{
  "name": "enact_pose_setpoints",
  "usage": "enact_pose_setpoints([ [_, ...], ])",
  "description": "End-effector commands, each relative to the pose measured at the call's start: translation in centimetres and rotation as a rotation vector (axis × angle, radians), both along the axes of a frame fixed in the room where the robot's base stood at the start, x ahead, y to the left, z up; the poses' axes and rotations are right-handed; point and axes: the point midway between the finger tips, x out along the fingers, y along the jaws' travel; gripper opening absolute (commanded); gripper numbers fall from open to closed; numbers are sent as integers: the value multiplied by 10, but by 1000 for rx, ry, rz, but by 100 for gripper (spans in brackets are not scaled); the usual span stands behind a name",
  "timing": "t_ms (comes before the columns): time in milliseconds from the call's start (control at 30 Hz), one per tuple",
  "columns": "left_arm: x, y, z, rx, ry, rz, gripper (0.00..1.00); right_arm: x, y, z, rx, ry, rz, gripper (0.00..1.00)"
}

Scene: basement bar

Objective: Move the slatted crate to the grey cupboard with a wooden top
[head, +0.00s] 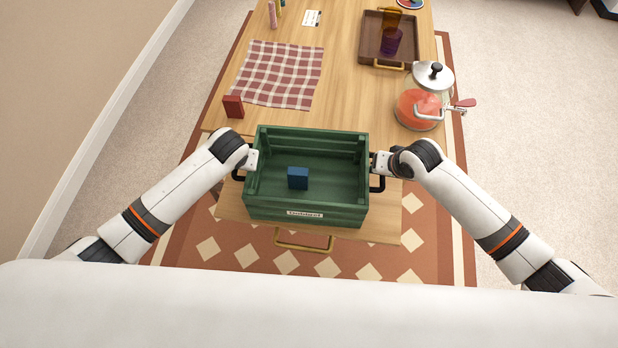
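The slatted crate (306,211) is green, with a small pale label on its near side and a black handle at each end. It is upright in front of me, over the near end of the wooden table. A small blue box (298,178) stands inside it. My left gripper (249,161) is at the crate's left handle and appears shut on it. My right gripper (380,164) is at the right handle and appears shut on it too. The fingertips are small and partly hidden. I cannot tell whether the crate rests on the wood below. No grey cupboard is in view.
The wooden table (350,100) holds a checked cloth (278,75), a red box (233,106), a brown tray (372,50) with a purple cup (391,41), and a red pot (418,109). A brass handle (303,240) juts out below the crate. A wall runs along the left; carpet is open at right.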

Motion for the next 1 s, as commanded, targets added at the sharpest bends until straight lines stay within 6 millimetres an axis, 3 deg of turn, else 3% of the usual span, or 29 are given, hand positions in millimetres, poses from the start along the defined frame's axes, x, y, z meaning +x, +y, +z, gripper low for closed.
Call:
enact_pose_setpoints([
  [433, 4, 1, -8, 0, -1, 0, 24, 3, 2, -8, 1, 0, 1, 39],
  [567, 4, 2, -8, 0, -1, 0, 3, 3, 2, -8, 1, 0, 1, 18],
  [667, 4, 1, -8, 0, -1, 0, 0, 3, 2, -8, 1, 0, 1, 1],
  [1000, 4, 1, -7, -1, -3, -1, 0, 4, 2, -7, 1, -2, 1, 0],
])
